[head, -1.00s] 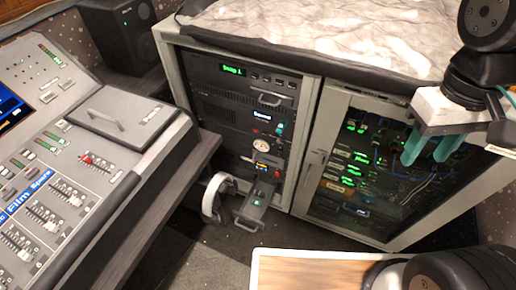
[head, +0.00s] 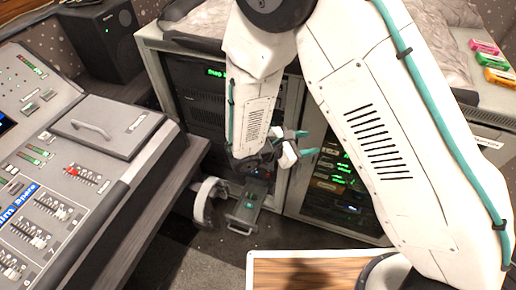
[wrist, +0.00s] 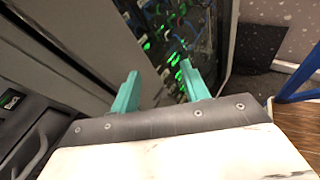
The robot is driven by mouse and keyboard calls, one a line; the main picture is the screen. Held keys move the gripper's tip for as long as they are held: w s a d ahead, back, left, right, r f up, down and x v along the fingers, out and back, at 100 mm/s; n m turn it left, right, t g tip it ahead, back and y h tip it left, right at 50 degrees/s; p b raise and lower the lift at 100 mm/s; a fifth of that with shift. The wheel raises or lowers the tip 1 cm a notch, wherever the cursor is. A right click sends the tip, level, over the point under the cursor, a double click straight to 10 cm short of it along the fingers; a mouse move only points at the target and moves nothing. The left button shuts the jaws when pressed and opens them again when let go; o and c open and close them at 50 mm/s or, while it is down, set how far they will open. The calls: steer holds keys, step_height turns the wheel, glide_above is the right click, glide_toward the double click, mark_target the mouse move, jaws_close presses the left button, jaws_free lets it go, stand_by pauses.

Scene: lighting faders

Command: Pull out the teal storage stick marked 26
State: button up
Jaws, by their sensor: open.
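My gripper (head: 306,143) is in front of the equipment rack, its teal fingers apart and nothing seen between them. In the wrist view my gripper (wrist: 160,88) is also open, with a grey cabinet edge and green-lit gear beyond. I cannot make out a stick marked 26. A small greenish patch (head: 250,203) shows on the pulled-out tray (head: 243,214) low in the left rack, below my gripper; I cannot tell what it is. My arm hides much of the rack front.
The mixing console (head: 60,190) fills the left. A white headphone-like ring (head: 203,203) hangs beside the tray. The glass-doored rack (head: 335,205) stands to the right. A wooden board (head: 300,270) is in front. A drawer handle (wrist: 30,155) shows at the wrist view's left edge.

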steer(key=w+a+f+n+t+y, duration=0.45)
steer(key=a+f+n+t, duration=0.3)
steer(key=a+f, duration=0.2)
steer(key=n+t+y, duration=0.1)
steer(key=n+y, duration=0.2)
glide_toward(266, 134)
steer(key=w, duration=0.1)
steer(key=x, duration=0.9)
steer(key=shift+d, duration=0.3)
steer(key=shift+s+r, duration=0.1)
steer(key=shift+s, duration=0.05)
jaws_close()
steer(key=shift+s, duration=0.1)
steer(key=shift+f+v, duration=0.2)
steer(key=shift+v, duration=0.9)
steer(key=shift+f+v, duration=0.2)
steer(key=shift+v, duration=0.85)
